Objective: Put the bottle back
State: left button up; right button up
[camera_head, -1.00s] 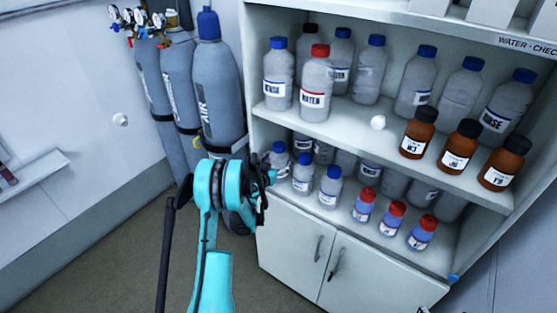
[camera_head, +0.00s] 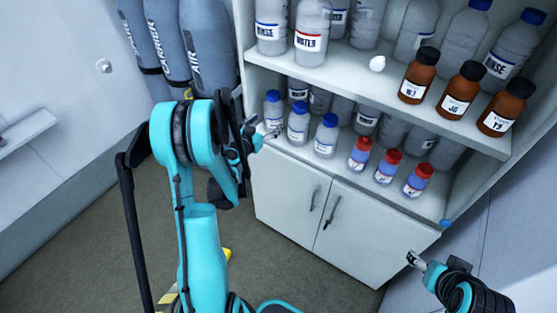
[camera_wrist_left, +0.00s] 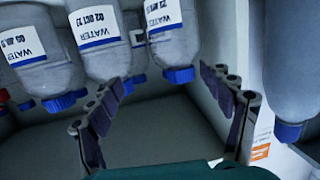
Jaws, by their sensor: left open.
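Three clear bottles with blue caps stand at the left of the lower shelf in the head view: the leftmost (camera_head: 273,110), a middle one (camera_head: 298,123) and a right one (camera_head: 323,137). My left gripper (camera_head: 262,134) is open at the shelf's front left edge, just in front of the leftmost bottle.
Small red-capped bottles (camera_head: 388,168) stand right of the blue-capped ones. The upper shelf holds large bottles and brown bottles (camera_head: 462,87). Cabinet doors (camera_head: 285,185) are below. Grey gas cylinders (camera_head: 208,45) stand left of the cabinet.

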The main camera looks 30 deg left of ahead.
pick_arm(q)
jog(key=s+d+r+m+g+h, duration=0.15)
jog(key=s+d+r, duration=0.25)
jog(key=d, duration=0.5)
jog(key=s+d+r+g+h, duration=0.2)
jog(key=s+d+r+g, duration=0.1)
jog(key=d, duration=0.6)
jog(key=s+d+g+y, duration=0.1)
jog(key=s+d+g, duration=0.1)
jog(key=s, duration=0.8)
jog(key=s+d+g+y, duration=0.1)
jog(key=s+d+g, duration=0.1)
jog(key=s, duration=0.8)
jog(key=shift+s+d+f, duration=0.2)
jog(key=shift+d+f, duration=0.2)
jog(key=shift+d, duration=0.45)
jog(key=shift+n, duration=0.25)
